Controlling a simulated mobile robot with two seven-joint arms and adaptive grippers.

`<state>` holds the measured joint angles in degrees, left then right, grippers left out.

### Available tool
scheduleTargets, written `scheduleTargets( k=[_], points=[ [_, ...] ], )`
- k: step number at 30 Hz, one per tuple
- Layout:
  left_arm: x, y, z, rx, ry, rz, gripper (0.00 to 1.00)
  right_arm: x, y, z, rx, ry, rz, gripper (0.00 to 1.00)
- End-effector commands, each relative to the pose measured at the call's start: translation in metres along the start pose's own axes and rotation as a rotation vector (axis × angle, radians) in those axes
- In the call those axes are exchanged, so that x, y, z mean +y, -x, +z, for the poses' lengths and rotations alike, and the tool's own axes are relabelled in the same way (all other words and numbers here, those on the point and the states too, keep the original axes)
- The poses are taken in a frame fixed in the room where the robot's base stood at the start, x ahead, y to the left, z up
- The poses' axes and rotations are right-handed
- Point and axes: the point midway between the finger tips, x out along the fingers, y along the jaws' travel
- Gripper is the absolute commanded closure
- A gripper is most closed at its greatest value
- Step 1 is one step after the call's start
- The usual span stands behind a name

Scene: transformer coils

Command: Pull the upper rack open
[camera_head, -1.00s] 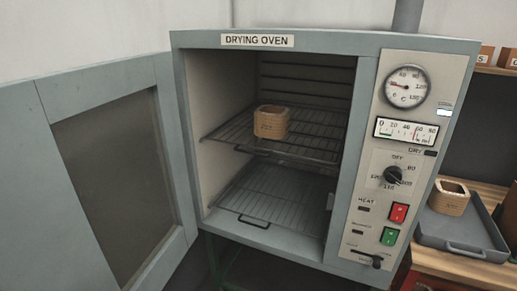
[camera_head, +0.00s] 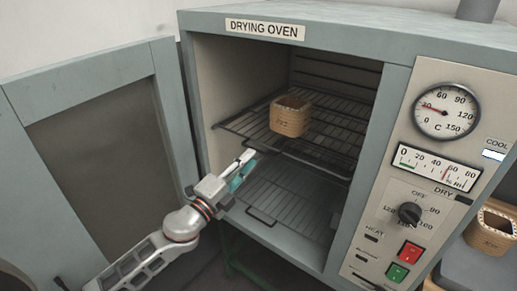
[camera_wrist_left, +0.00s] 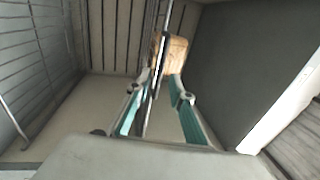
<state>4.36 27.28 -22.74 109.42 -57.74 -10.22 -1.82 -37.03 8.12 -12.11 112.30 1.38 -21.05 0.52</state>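The upper rack (camera_head: 325,136) is a dark wire shelf inside the open drying oven, with a square wooden-looking coil (camera_head: 290,117) standing on it. My left gripper (camera_head: 247,162) is at the oven's mouth, just below and in front of the rack's front edge. Its teal-padded fingers are apart. In the left wrist view my left gripper (camera_wrist_left: 160,106) has the rack (camera_wrist_left: 157,55) nearly edge-on, running between its fingers, with the coil (camera_wrist_left: 174,55) beyond. I cannot tell whether a finger touches the rack. The rack's front handle is hard to make out beside the fingertips. My right gripper is out of view.
The oven door (camera_head: 95,165) stands wide open at the left, close to my left arm. A lower wire rack (camera_head: 290,205) lies empty below. The control panel (camera_head: 425,160) is at the right. Another coil (camera_head: 492,228) sits on a grey tray (camera_head: 470,262) at the far right.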

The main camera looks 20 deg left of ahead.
Motion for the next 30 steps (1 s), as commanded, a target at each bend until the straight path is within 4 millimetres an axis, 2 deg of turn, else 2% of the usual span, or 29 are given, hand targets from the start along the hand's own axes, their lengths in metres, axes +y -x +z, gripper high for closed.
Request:
scheduleTargets(
  k=[3,9,14,21,22,24,30],
  points=[
    [-0.002,-0.021,0.001,-0.002,0.002,-0.002,0.78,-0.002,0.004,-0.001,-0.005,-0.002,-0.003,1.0],
    [-0.001,-0.044,0.001,-0.002,0.002,-0.001,0.78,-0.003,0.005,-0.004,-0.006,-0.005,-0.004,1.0],
    [0.0,-0.051,0.0,-0.001,0.004,0.001,0.78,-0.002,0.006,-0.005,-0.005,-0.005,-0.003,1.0],
    [0.0,-0.052,0.0,-0.001,0.004,0.0,0.78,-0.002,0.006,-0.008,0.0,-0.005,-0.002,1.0],
    [0.0,-0.052,0.0,-0.001,0.004,0.001,0.83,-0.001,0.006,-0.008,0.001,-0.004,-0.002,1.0],
    [0.0,-0.052,0.0,-0.001,0.004,0.001,1.0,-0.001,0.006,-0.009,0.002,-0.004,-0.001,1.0],
    [0.0,-0.052,0.0,-0.002,0.004,0.001,1.0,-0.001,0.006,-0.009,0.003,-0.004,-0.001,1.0]
  ],
)
